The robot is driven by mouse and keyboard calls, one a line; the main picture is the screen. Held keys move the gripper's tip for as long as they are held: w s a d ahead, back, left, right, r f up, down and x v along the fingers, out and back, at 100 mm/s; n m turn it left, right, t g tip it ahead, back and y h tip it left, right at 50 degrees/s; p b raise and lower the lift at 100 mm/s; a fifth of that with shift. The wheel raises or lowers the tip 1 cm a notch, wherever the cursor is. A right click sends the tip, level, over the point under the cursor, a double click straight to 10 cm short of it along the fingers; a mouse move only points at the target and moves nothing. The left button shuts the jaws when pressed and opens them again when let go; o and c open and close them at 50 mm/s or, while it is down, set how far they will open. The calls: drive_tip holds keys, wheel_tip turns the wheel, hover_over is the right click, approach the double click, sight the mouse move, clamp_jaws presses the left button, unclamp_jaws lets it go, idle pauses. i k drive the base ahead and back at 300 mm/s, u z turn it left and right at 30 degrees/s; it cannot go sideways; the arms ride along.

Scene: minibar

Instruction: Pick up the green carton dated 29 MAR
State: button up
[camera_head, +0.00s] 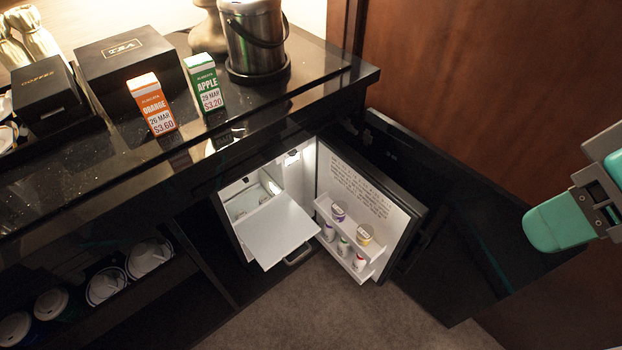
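The green carton (204,84) stands upright on the black counter. Its label reads APPLE, 29 MAR, $3.20. An orange carton (152,104) reading ORANGE, 26 MAR, $3.60 stands to its left, apart from it. My gripper (586,206) is at the right edge, far from both cartons, with a teal finger pointing left. Part of it is cut off by the frame, so I cannot tell whether it is open or shut. Nothing shows held at the visible finger.
A metal ice bucket (254,42) stands just right of the green carton, with a black TEA box (124,58) behind the cartons. Below, the minibar fridge door (368,198) hangs open, with small containers on its shelves.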

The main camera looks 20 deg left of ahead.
sight(200, 69)
drive_tip(key=u, duration=1.55)
drive_tip(key=i, duration=0.95)
drive_tip(key=u, duration=0.3)
